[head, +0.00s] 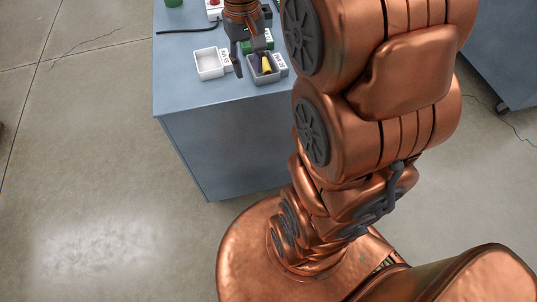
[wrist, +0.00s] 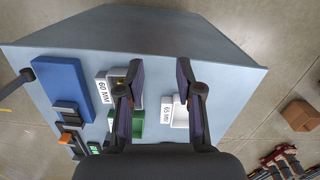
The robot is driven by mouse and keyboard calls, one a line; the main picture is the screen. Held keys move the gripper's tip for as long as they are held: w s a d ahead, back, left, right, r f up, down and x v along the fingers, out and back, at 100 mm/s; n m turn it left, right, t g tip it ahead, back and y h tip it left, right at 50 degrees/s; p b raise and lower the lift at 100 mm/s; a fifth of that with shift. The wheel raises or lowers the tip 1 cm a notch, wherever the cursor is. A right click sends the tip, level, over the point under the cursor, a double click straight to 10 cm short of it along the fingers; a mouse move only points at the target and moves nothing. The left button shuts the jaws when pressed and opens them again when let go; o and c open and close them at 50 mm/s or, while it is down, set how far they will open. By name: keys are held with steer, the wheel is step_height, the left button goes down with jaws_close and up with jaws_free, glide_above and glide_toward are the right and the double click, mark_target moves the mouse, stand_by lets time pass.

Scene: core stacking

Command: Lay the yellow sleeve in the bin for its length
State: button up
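The yellow sleeve (head: 266,64) is inside the small dark grey bin (head: 264,79) at the table's front edge. It looks tilted or lying, but I cannot tell if it is flat on the floor of the bin. My gripper (head: 252,62) hangs over the table between this bin and a white bin (head: 210,65), pointing down. In the wrist view my gripper (wrist: 160,66) has its fingers wide apart with only bare table between the tips. The left finger there covers most of the grey bin. My gripper appears clear of the sleeve.
A green bin (wrist: 138,122) is partly hidden behind the left finger. The white bin (wrist: 181,113) has a label beside it. A blue panel (wrist: 63,86) and small dark blocks lie at left in the wrist view. A black cable (head: 186,31) crosses the table.

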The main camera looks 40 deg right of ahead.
steer(key=s+a+f+n, duration=0.1)
steer(key=s+a, duration=0.2)
steer(key=s, duration=0.3)
steer(key=s+a+f+n, duration=0.1)
steer(key=s+a, duration=0.2)
steer(key=s, duration=0.4)
steer(key=s+a+f+n+g, duration=0.1)
steer(key=s+a+f, duration=0.1)
steer(key=s, duration=0.5)
steer(key=shift+s+a, duration=0.2)
steer(key=shift+a, duration=0.6)
